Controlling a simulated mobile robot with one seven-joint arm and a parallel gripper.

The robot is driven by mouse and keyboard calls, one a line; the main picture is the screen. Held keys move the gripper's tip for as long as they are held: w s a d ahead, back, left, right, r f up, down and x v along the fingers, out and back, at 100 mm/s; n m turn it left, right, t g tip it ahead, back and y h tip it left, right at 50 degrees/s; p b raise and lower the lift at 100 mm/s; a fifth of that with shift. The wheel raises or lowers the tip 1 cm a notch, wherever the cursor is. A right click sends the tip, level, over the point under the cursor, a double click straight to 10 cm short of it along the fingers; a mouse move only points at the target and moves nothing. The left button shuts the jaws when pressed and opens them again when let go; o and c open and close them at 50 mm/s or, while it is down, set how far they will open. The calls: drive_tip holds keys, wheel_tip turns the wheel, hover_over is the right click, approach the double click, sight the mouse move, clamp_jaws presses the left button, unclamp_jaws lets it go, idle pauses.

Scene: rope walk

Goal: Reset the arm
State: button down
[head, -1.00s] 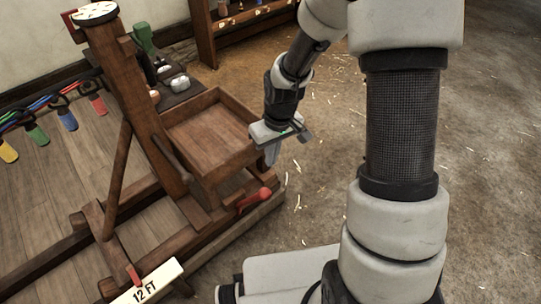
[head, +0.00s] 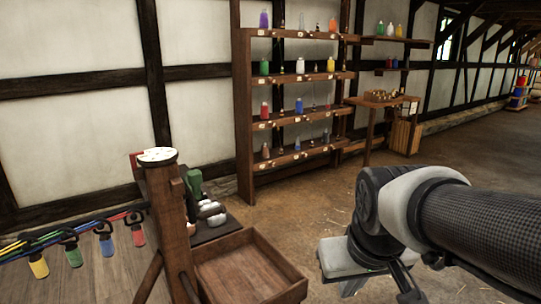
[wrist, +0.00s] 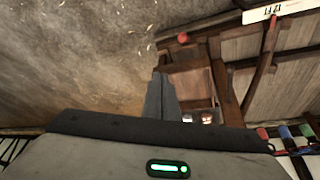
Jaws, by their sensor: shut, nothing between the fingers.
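My gripper (wrist: 159,82) is shut and empty, its fingers together in the middle of the wrist view. In the head view my gripper (head: 352,288) hangs low at the right of the wooden tray (head: 254,262), apart from it, with its fingers pointing down. My arm is folded in from the right edge, with the forearm crossing the lower right corner.
Coloured tags (head: 104,243) hang on strands at the left. A shelf rack (head: 245,110) with bottles and a small table (head: 377,101) stand behind. Open floor (head: 470,150) lies right.

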drive_tip(key=s+r+m+t, duration=0.1)
drive_tip(key=s+r, duration=0.2)
drive_tip(key=s, duration=0.3)
wheel_tip(320, 180, up, 21)
drive_tip(key=p, duration=2)
drive_tip(key=shift+d+f+p, duration=0.15)
drive_tip(key=shift+d+p, duration=0.1)
drive_tip(key=shift+p, duration=0.05)
drive_tip(key=shift+w, duration=0.1)
